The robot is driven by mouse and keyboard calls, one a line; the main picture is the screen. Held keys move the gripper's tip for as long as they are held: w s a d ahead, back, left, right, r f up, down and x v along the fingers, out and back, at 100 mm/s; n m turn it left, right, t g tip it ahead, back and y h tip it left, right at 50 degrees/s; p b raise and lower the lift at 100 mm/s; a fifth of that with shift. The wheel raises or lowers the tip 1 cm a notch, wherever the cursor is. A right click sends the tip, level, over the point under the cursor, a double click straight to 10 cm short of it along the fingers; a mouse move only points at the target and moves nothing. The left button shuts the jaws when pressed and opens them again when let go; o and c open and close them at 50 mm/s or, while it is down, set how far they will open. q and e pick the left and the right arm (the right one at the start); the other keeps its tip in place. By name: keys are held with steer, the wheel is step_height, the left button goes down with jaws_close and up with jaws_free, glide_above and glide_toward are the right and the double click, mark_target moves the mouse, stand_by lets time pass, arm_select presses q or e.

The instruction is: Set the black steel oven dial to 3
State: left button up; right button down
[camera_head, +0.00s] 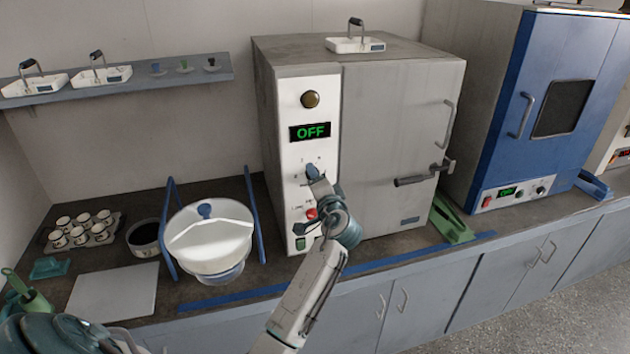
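The tall grey steel oven (395,130) stands at the back of the counter with its door closed. Its white control panel (301,112) carries a display (310,131) that reads OFF in green. The dial is at the middle of the panel, at my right gripper (313,173), and is mostly hidden by it. Marks show around the dial, too small to read. The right fingertips are at the dial; I cannot tell whether they grip it. Part of my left arm shows in the bottom left corner; its fingertips are not visible.
Below the dial are a red knob (311,213) and a green switch (300,244). A white lidded bowl (210,240) between blue rails stands left of the oven. A blue oven (510,110) stands right. A door handle (425,174) sticks out from the grey oven.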

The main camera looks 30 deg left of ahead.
arm_select(q)
steer(key=b+v, duration=0.3)
steer(key=v, duration=0.6)
steer(key=shift+s+d+b, duration=0.2)
steer(key=shift+d+b, duration=0.1)
